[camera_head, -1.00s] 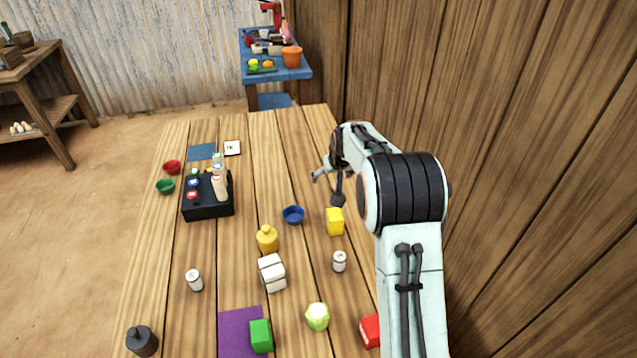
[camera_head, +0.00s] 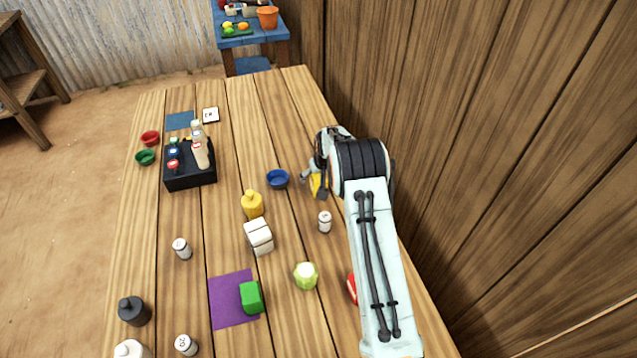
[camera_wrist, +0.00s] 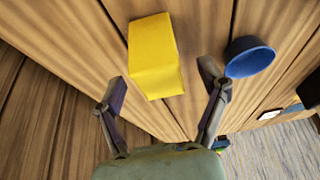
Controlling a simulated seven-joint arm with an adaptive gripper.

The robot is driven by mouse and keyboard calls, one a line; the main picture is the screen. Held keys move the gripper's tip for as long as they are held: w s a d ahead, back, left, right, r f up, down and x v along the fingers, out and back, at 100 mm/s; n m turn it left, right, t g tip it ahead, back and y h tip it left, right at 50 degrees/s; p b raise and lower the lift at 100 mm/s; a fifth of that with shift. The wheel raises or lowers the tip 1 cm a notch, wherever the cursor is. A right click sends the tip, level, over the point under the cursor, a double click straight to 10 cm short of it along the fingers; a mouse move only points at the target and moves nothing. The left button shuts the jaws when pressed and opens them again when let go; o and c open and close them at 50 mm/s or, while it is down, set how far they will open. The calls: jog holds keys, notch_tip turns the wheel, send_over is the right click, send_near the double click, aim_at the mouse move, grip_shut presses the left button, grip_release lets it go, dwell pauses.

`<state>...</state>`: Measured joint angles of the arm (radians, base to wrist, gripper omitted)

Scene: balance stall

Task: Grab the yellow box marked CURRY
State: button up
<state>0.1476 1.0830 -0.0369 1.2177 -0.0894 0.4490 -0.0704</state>
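A yellow box (camera_wrist: 154,58) stands on the wooden table, and its faces in the wrist view show no readable marking. In the head view the yellow box (camera_head: 315,184) is mostly hidden behind my gripper (camera_head: 313,186). In the wrist view my gripper (camera_wrist: 162,92) is open, with its two fingers spread wide. The box lies ahead of and between the fingertips, with its near end about level with them. No contact between fingers and box shows.
A blue bowl (camera_wrist: 249,57) sits close beside my right fingertip in the wrist view. The wooden wall (camera_head: 480,130) rises along the right side.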

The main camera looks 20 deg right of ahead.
jog(key=c, duration=1.2)
